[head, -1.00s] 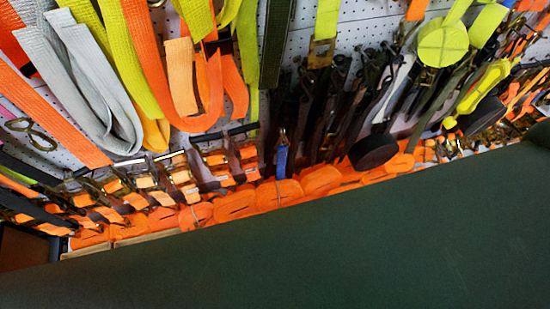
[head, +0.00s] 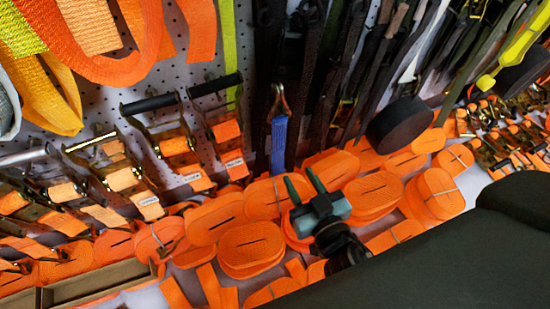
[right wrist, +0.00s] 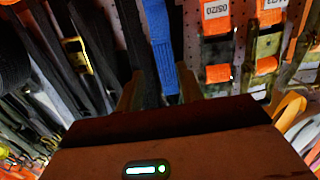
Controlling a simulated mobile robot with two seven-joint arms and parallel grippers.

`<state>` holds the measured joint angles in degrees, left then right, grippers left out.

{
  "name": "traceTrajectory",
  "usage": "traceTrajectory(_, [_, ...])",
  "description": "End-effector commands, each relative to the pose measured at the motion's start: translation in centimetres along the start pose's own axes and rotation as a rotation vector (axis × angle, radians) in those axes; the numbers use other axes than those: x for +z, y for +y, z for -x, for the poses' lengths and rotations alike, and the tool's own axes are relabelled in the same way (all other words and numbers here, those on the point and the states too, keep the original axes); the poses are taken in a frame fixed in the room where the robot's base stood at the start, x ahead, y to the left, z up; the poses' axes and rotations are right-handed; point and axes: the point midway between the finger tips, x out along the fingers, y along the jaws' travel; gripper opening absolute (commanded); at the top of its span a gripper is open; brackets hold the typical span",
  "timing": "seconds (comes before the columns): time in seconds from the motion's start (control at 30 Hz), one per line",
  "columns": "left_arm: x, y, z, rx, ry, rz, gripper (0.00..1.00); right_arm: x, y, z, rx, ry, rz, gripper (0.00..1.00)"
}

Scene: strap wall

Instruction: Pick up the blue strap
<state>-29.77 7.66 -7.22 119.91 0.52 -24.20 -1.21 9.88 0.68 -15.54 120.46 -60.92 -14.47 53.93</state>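The blue strap (head: 279,145) hangs against the pegboard wall in the head view, below a metal hook. It also shows in the right wrist view (right wrist: 163,45), top centre. My right gripper (head: 303,182) is open, its two fingers apart and pointing up toward the wall, just below and to the right of the strap in the head view. In the right wrist view the fingers (right wrist: 158,90) stand on either side of the strap's lower part, with a dark strap (right wrist: 140,55) beside it. No hold on the strap shows. My left gripper is not in view.
Rolled orange straps (head: 249,245) crowd the shelf below. Ratchet buckles (head: 170,145) hang left of the blue strap. Dark straps (head: 310,90) and a black roll (head: 400,127) are to its right. Little free room surrounds the gripper.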

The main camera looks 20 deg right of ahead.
Motion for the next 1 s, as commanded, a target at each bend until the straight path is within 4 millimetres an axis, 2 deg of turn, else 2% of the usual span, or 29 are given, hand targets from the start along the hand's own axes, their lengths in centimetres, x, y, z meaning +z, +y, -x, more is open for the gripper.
traceTrajectory(0.03, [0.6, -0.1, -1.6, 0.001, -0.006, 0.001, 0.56, 1.0, -0.2, -1.0, 0.0, 0.024, -0.003, 0.37])
traceTrajectory(0.1, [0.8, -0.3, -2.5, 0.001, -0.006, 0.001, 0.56, 0.8, -0.3, -1.9, 0.001, 0.059, -0.004, 0.37])
traceTrajectory(0.27, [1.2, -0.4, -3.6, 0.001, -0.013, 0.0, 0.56, 0.3, -0.5, -3.1, 0.001, 0.106, -0.008, 0.37])
traceTrajectory(0.57, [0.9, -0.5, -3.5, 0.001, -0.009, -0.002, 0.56, -0.2, -0.6, -3.5, 0.0, 0.12, -0.009, 0.37])
traceTrajectory(0.8, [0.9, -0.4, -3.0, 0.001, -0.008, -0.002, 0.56, -0.4, -0.6, -5.5, -0.001, 0.12, -0.008, 0.37])
traceTrajectory(1.0, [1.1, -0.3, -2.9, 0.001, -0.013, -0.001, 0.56, -0.2, -0.6, -6.0, 0.001, 0.116, -0.009, 0.37])
